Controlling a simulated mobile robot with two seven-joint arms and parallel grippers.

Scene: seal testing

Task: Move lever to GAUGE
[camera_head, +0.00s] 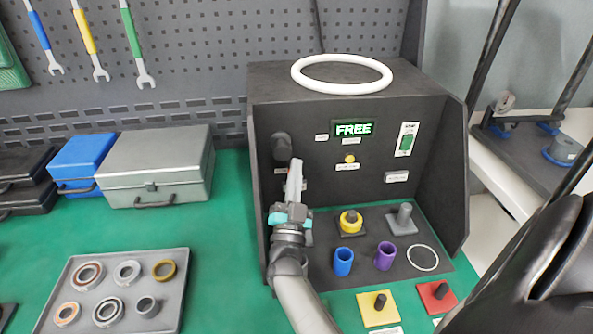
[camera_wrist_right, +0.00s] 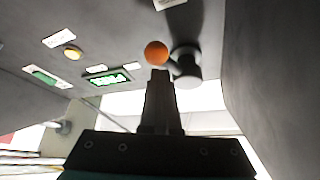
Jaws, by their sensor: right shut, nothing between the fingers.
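The dark test box (camera_head: 355,85) has a panel with a lit display (camera_head: 353,129) reading FREE. The lever's grey round hub (camera_head: 281,147) is on the panel's left side. In the right wrist view the hub (camera_wrist_right: 186,65) and the lever's orange ball knob (camera_wrist_right: 156,53) show. My right gripper (camera_head: 296,165) is in front of the panel, just below the hub in the head view, and hides the knob there. In the right wrist view its fingers (camera_wrist_right: 160,75) are shut and empty, with tips close to the knob. I cannot tell whether they touch. My left gripper is not in view.
A white ring (camera_head: 341,62) lies on the box. A green rocker switch (camera_head: 406,139) and yellow button (camera_head: 350,158) are on the panel. Blue (camera_head: 343,262) and purple (camera_head: 384,256) cylinders stand below it. The box's side walls bound the space. A parts tray (camera_head: 120,255) lies left.

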